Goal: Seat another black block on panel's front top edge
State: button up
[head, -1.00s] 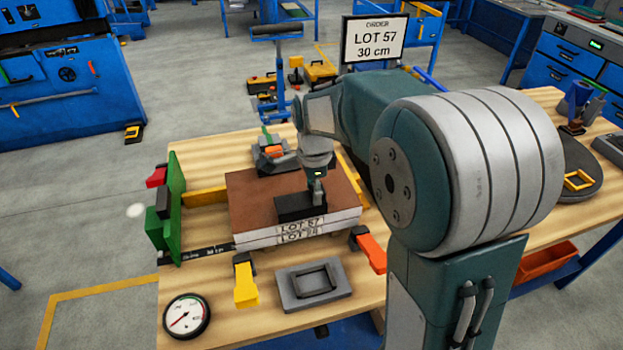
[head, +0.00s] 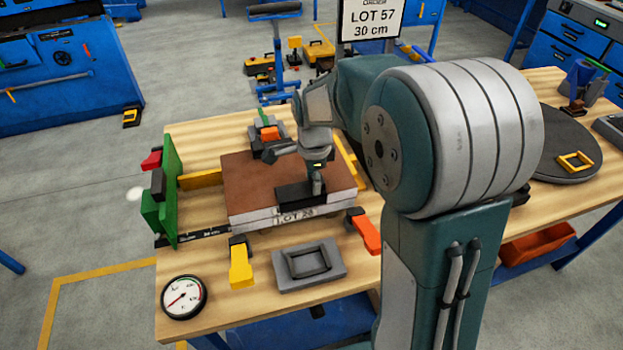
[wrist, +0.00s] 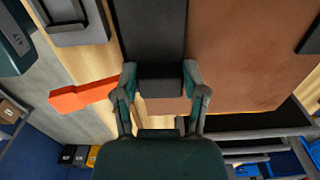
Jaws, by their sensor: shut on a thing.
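The brown-topped panel (head: 240,178) lies on the workbench on top of another pale-edged board, whose front label (head: 296,217) is partly visible. My gripper (head: 317,188) is shut on a black block (head: 292,197) at the panel's front top edge, right of the middle. The block lies along the edge and hides the upper label. I cannot tell whether it is fully seated. In the wrist view the block (wrist: 150,30) runs between my fingertips (wrist: 160,82), beside the brown panel top (wrist: 235,60). A dark piece (wrist: 310,35) shows at the wrist view's right edge.
A green fence (head: 172,195) stands left. Grey fixtures stand behind the panel.

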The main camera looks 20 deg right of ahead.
jog(key=shift+a, duration=0.1)
jog(key=o, duration=1.2)
jog(key=shift+o, duration=0.2)
jog(key=shift+r, duration=0.1)
notch_tip(320, 180, up, 12)
